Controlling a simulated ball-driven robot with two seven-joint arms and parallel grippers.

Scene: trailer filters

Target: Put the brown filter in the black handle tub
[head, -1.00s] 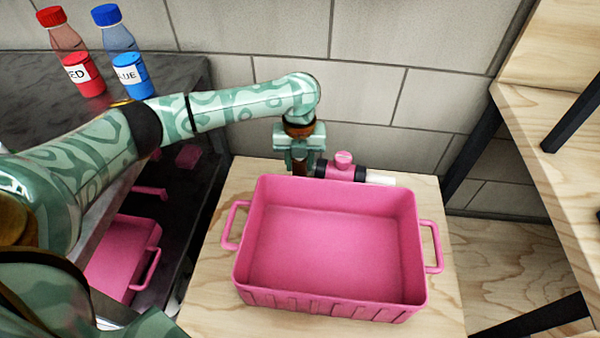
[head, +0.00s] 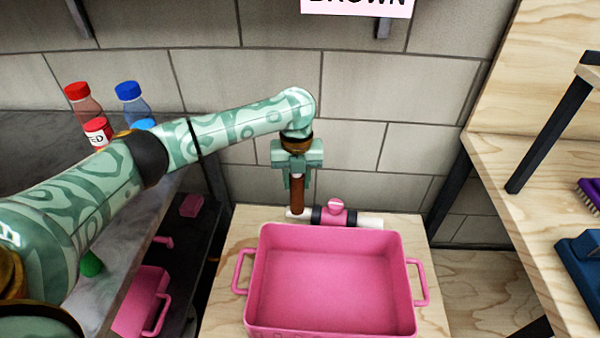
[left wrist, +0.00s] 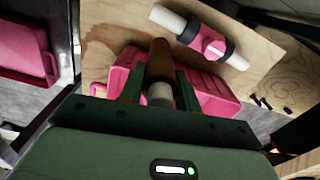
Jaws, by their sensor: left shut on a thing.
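My left gripper (head: 297,182) is shut on the brown filter (head: 297,197), a brown cylinder held upright. It hangs by the wall, behind the pink tub's back rim, near a pink housing with black bands and white ends (head: 336,214). In the left wrist view the brown filter (left wrist: 160,62) sits between the fingers, with a pale end towards the palm. The pink tub (head: 333,275) stands empty on the wooden surface; its handles are pink. I see no tub with black handles. My right gripper is not in view.
A sign reading BROWN (head: 358,5) is on the wall above. Red-capped (head: 88,112) and blue-capped bottles (head: 133,103) stand on the dark counter at left, with another pink tub (head: 140,303) below. A wooden shelf unit (head: 520,180) stands at right.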

